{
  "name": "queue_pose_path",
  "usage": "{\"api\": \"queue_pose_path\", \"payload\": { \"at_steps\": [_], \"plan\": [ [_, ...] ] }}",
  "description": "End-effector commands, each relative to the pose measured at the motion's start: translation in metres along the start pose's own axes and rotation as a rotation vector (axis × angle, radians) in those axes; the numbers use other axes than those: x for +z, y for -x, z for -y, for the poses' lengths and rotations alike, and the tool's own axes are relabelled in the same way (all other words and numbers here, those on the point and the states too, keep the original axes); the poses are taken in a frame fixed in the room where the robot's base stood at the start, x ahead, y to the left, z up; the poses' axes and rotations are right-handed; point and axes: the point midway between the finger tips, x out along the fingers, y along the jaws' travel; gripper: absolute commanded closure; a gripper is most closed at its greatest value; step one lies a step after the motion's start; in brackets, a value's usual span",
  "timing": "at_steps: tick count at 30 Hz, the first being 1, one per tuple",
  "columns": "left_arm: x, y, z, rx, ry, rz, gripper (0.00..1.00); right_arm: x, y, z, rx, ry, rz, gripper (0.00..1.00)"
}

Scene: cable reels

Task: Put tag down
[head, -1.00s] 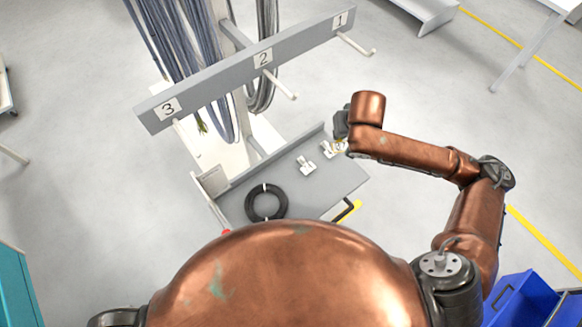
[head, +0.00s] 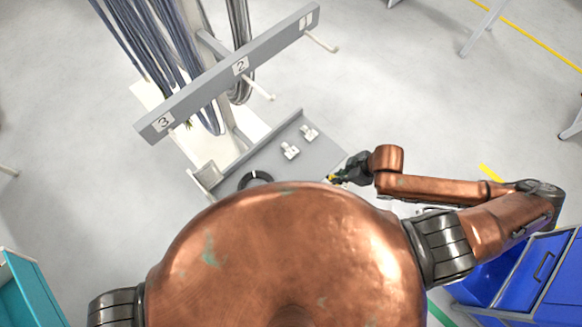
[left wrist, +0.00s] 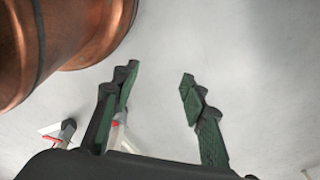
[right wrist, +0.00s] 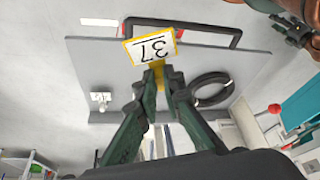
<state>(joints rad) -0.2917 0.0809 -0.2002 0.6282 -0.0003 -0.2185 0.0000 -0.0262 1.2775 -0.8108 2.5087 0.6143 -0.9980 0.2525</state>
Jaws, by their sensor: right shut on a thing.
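The tag (right wrist: 150,46), a white card with a yellow border and the number 37, is between the fingertips of my right gripper (right wrist: 158,75), which is shut on it. In the right wrist view it shows against the grey shelf (right wrist: 225,62). In the head view my right gripper (head: 350,173) is at the right edge of the shelf (head: 268,158), and only a bit of yellow shows at its tips. Whether the tag touches the shelf cannot be told. My left gripper (left wrist: 157,85) is open and empty over bare floor in the left wrist view.
A black cable coil (head: 256,179) lies on the shelf, partly hidden by my body. A numbered bar (head: 215,80) with pegs and hanging cables stands behind. Blue bins (head: 530,270) are at right.

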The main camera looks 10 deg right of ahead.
Motion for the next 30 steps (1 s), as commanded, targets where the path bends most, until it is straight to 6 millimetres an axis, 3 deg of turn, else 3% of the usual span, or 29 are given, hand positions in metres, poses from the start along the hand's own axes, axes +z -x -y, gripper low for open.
{"api": "queue_pose_path", "payload": {
  "at_steps": [14, 17, 24, 30],
  "plan": [
    [0.031, -0.078, -0.005, 0.002, 0.003, 0.031, 0.60, -0.032, -0.052, -0.044, 0.004, 0.004, -0.004, 1.00],
    [0.032, -0.072, -0.005, 0.003, 0.004, 0.034, 0.60, -0.047, -0.062, -0.058, 0.002, 0.000, -0.004, 1.00],
    [0.028, -0.073, -0.005, 0.003, 0.003, 0.028, 0.60, -0.054, -0.109, -0.080, 0.000, 0.000, -0.001, 1.00],
    [0.027, -0.073, -0.005, 0.003, 0.004, 0.026, 0.60, -0.056, -0.124, -0.088, 0.001, 0.001, -0.001, 1.00]
  ]
}}
